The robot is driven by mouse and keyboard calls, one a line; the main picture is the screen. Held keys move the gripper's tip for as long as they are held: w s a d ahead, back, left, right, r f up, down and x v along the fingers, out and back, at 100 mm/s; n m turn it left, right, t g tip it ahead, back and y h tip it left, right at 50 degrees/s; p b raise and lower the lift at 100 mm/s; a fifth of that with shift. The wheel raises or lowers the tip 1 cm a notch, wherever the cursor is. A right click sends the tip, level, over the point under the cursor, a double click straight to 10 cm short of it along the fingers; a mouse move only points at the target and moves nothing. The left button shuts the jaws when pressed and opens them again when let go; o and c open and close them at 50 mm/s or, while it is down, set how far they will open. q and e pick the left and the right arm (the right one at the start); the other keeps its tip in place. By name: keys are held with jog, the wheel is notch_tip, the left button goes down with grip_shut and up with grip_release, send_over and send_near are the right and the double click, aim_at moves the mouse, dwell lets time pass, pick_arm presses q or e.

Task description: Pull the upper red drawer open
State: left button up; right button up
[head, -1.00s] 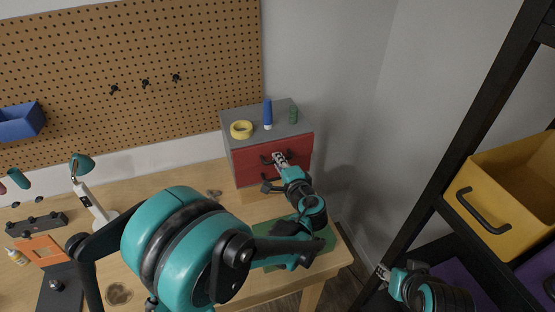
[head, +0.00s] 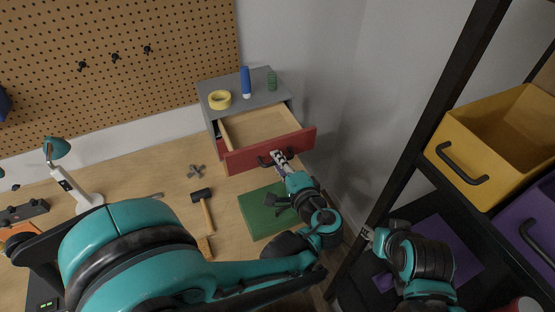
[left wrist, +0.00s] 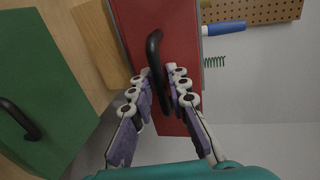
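The upper red drawer (head: 240,160) stands well out of the grey cabinet (head: 206,92), and its bare wooden inside shows from above. Its black handle (head: 263,162) is on the red front. In the left wrist view the handle (left wrist: 154,45) runs between the two fingers.
A yellow tape roll (head: 220,100), a blue marker (head: 245,80) and a green coil (head: 272,80) stand on the cabinet. A hammer (head: 203,200) lies on the bench. A yellow bin (head: 500,140) sits on the shelf at right.

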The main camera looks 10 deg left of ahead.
pick_arm(q)
jog(key=v, duration=1.2)
dwell(0.4)
jog(key=s+a+f+n+g+h+b, duration=0.4)
jog(key=a+f+n+h+b, duration=0.3)
jog(key=a+f+n, duration=0.4)
jog(key=a+f+g+h, duration=0.1)
jog(key=a+f, duration=0.1)
jog(key=a, duration=0.2)
jog(key=shift+s+f+g+h, duration=0.25)
jog(key=shift+f+g+h, duration=0.05)
jog(key=shift+g+h, duration=0.1)
